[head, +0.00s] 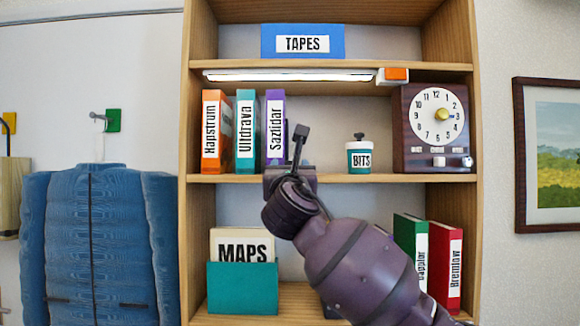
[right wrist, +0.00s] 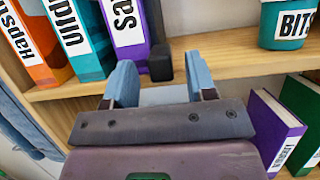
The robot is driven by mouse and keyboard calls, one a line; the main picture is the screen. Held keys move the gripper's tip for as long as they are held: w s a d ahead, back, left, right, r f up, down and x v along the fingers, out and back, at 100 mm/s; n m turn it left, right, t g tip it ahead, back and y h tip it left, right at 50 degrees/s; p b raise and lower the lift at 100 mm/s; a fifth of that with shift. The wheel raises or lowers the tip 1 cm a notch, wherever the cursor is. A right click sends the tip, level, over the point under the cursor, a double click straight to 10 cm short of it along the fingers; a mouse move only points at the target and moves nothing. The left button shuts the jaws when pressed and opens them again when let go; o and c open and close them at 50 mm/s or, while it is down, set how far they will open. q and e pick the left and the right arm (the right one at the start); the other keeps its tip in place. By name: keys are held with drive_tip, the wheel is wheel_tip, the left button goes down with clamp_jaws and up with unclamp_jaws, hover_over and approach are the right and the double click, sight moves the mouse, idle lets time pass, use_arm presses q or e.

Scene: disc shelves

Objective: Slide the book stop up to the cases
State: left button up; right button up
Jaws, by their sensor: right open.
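Three upright cases stand side by side on the middle shelf: orange (head: 211,130), teal (head: 245,130) and purple (head: 275,125). They also show at the upper left of the right wrist view, with the purple one (right wrist: 125,25) nearest the gripper. The dark book stop (right wrist: 160,63) stands just right of the purple case in the right wrist view; whether they touch I cannot tell. In the head view it is largely hidden by my right wrist. My right gripper (right wrist: 161,78) is open at the shelf's front edge, its pale blue fingers either side of the stop's near end. My left gripper is out of view.
A BITS jar (head: 360,155) and a clock (head: 436,125) stand farther right on the middle shelf (head: 330,179). A lit bar (head: 290,76) hangs above. Below are a MAPS holder (head: 242,290) and green and red books (head: 446,265). The shelf is clear between gripper and jar.

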drive_tip(key=shift+w+r, duration=0.3)
drive_tip(key=shift+w, duration=0.3)
clamp_jaws()
